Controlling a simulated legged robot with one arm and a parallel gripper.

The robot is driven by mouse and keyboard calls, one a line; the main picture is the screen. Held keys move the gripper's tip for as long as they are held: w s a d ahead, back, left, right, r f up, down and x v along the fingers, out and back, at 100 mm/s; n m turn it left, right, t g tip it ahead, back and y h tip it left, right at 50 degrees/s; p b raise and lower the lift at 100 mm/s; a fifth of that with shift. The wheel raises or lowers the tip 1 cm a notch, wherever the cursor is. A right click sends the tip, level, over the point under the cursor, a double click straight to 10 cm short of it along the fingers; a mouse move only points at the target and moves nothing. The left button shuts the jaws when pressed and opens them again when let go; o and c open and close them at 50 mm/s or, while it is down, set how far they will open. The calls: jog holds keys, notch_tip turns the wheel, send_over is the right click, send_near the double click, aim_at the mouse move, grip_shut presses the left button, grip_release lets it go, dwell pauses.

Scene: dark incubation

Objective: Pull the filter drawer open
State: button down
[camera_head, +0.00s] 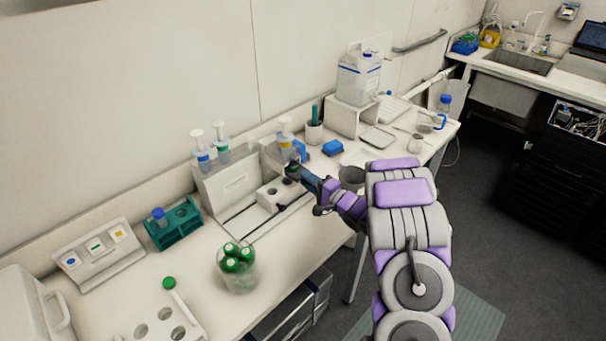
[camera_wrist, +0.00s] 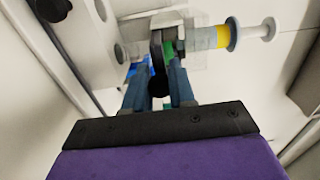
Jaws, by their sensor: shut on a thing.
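My gripper (camera_head: 291,170) reaches in from the right to the white unit (camera_head: 215,192) at the back of the bench. In the wrist view its two blue-grey fingers (camera_wrist: 160,88) are shut on a dark, narrow piece with a rounded end (camera_wrist: 157,75). A bit of green shows just behind that piece. A white block with round holes (camera_head: 275,194) sits at the unit, left of and below the gripper. I cannot make out the filter drawer's outline or how far it is open, as my gripper and arm cover that area.
Pump bottles (camera_head: 202,150) stand on the unit, and one with a yellow band (camera_head: 285,135) is close behind my gripper. A clear beaker of green-capped tubes (camera_head: 237,266) stands in front. A grey cup (camera_head: 352,177) is beside my arm. A teal rack (camera_head: 173,223) is left.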

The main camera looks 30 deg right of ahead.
jog(key=p+v, duration=0.2)
jog(key=v, duration=0.2)
jog(key=shift+s+d+f+p, duration=0.1)
jog(key=shift+s+d+p, duration=0.1)
jog(key=shift+p, duration=0.2)
jog(key=c, duration=1.3)
grip_release()
jog(key=shift+c, duration=0.2)
jog(key=o, duration=0.4)
jog(key=shift+w+d, duration=0.15)
jog(key=shift+d, duration=0.05)
jog(key=shift+c, duration=0.2)
jog(key=shift+a, duration=0.1)
jog(key=p+v, duration=0.1)
jog(key=v, duration=1.6)
jog(key=shift+s+d+p, duration=0.25)
jog(key=shift+d+p, duration=0.05)
jog(key=shift+p, duration=0.05)
